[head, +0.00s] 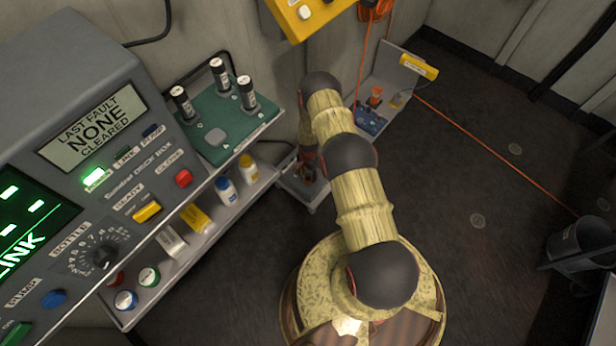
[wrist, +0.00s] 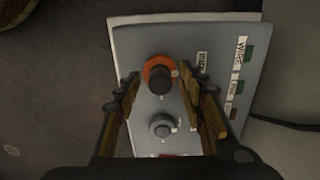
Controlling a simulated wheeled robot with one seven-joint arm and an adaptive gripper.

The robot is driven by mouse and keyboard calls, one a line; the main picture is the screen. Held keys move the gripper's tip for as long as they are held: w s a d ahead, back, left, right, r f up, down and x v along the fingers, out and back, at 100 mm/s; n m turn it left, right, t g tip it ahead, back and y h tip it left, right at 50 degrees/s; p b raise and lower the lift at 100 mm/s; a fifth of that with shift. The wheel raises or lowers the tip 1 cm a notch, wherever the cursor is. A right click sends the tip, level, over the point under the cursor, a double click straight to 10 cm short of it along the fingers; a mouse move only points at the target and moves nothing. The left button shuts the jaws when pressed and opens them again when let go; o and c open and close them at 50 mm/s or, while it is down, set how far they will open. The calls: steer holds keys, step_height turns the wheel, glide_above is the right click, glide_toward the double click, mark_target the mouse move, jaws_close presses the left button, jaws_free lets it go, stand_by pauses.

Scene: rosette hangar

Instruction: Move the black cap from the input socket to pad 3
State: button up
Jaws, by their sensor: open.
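In the wrist view, a black cap (wrist: 161,80) stands in an orange ring, the socket (wrist: 150,65), on a grey panel (wrist: 140,35). A small label beside the ring is too blurred to read surely. My gripper (wrist: 160,74) is open, with one finger left and one right of the cap. Neither finger visibly touches it, and I cannot tell how far above it they are. A grey round knob (wrist: 162,126) sits below the cap, between the fingers in the picture. I cannot make out pad 3. In the head view my arm hides most of the gripper area.
Small labelled coloured squares (wrist: 243,87) line the panel's right side. In the head view, a console (head: 100,90) and a shelf (head: 210,240) with bottles stand left. A green board (head: 225,120) holds three black-topped cylinders. A bin (head: 580,245) stands right; the floor between is open.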

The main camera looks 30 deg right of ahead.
mark_target(308, 175)
steer(key=shift+c, duration=0.8)
jaws_close()
stand_by(0.5)
steer(key=shift+r, duration=0.1)
steer(key=shift+r+p, duration=1.55)
steer(key=shift+r, duration=1.35)
